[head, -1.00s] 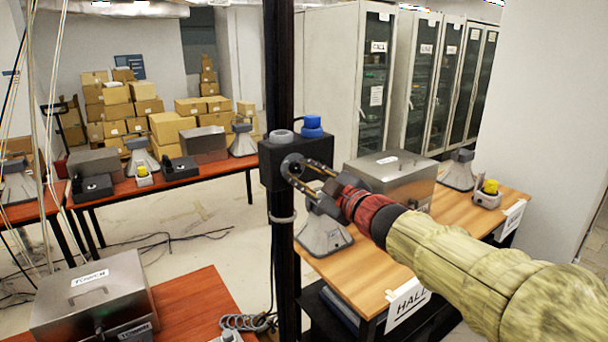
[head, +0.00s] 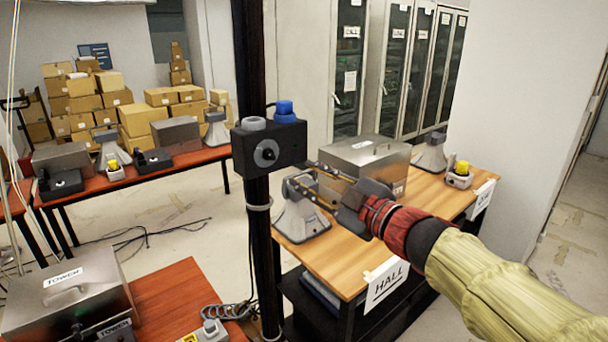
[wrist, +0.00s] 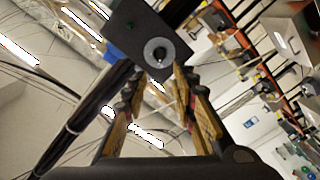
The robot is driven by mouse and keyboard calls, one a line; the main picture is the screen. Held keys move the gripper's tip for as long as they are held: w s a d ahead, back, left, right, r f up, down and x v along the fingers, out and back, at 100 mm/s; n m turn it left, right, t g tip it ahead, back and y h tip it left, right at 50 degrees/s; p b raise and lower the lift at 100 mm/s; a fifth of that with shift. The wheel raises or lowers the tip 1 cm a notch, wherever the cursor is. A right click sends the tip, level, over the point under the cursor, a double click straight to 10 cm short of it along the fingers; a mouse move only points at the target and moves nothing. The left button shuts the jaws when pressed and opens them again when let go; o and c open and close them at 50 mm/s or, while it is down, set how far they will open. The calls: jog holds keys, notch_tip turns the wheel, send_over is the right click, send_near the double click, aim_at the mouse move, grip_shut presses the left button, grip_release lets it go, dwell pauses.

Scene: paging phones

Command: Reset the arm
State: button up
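My gripper (head: 300,187) is in the middle of the head view, in front of the near wooden table and to the right of the black post. Its fingers are apart with nothing between them, as the wrist view (wrist: 163,95) also shows. A black box (head: 268,147) with a round grey dial and a blue button (head: 285,110) is fixed on the black post (head: 262,230). The box also shows in the wrist view (wrist: 130,45), just beyond the fingertips. A visible gap lies between gripper and box in the head view.
The wooden table (head: 345,268) with the HALL sign holds a metal box (head: 365,160), grey horns and a yellow-button unit (head: 460,175). A TOWER metal box (head: 70,300) stands at lower left. Tall cabinets (head: 390,70) and stacked cartons (head: 140,115) are behind. Floor shows between the tables.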

jog(key=w+d+f+m+h, duration=0.2)
jog(key=d+f+m+h, duration=0.6)
jog(key=d, duration=0.5)
jog(key=s+d+f+m+g+h+b, duration=0.1)
jog(key=s+d+f+m+g+h, duration=0.5)
jog(key=s+f, duration=0.45)
jog(key=s+a+f+m+g+y+b, duration=0.1)
jog(key=s+a+f+y+b, duration=0.1)
jog(key=s+f, duration=0.3)
jog(key=s+a+f+m+g+y+b, duration=0.1)
jog(key=s+a+f, duration=0.3)
jog(key=s, duration=1)
notch_tip(320, 180, down, 2)
jog(key=shift+a+f+g+y+b, duration=0.15)
jog(key=shift+a+g+y+b, duration=0.3)
jog(key=shift+g+b, duration=0.35)
